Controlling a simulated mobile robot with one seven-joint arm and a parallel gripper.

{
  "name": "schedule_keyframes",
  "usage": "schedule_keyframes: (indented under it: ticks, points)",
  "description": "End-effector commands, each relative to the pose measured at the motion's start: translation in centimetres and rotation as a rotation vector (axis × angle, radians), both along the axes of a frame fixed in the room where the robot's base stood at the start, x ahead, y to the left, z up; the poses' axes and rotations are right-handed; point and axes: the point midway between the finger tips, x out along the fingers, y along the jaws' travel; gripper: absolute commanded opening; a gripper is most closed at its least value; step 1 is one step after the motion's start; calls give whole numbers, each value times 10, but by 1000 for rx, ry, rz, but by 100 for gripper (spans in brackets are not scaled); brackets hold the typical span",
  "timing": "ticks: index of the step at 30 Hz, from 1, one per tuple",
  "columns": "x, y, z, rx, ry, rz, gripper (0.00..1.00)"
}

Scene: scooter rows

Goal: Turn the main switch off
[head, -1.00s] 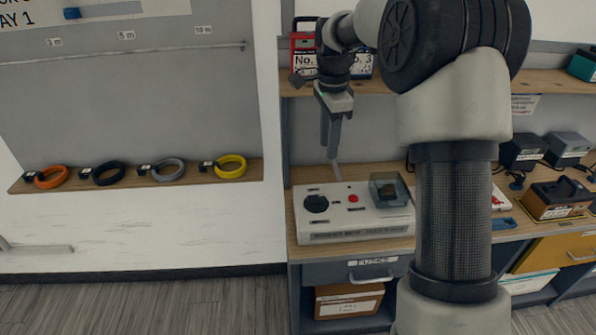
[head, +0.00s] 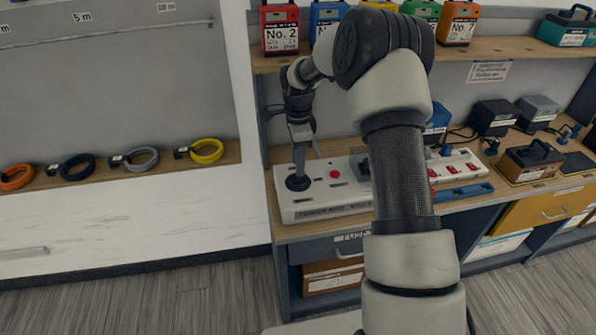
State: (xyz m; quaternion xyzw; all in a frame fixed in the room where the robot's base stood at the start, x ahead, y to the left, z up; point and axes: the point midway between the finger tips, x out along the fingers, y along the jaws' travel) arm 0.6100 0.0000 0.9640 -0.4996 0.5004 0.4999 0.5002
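A pale control box (head: 322,211) sits on the wooden bench. A round black rotary knob (head: 297,183) is on its left part, and a red button (head: 334,174) is to the right of the knob. My gripper (head: 299,173) points down at the knob, with its fingertips at or just above it. The fingers look close together and partly hide the knob's handle, so I cannot tell whether they grip it. I cannot read which control is labelled as the main switch. My arm hides the right end of the box.
A power strip with red switches (head: 458,168) lies right of my arm. Chargers (head: 493,118) and a dark battery (head: 531,160) stand farther right. A shelf above holds coloured packs, including a red No. 2 pack (head: 281,30). Cable coils (head: 206,152) lie on the left ledge.

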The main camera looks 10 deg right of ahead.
Motion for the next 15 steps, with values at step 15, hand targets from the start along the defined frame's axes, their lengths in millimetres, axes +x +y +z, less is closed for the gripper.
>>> schedule_keyframes:
  ticks: [15]
  points:
    - [0, 0, -41, 0, 0, 0, 33]
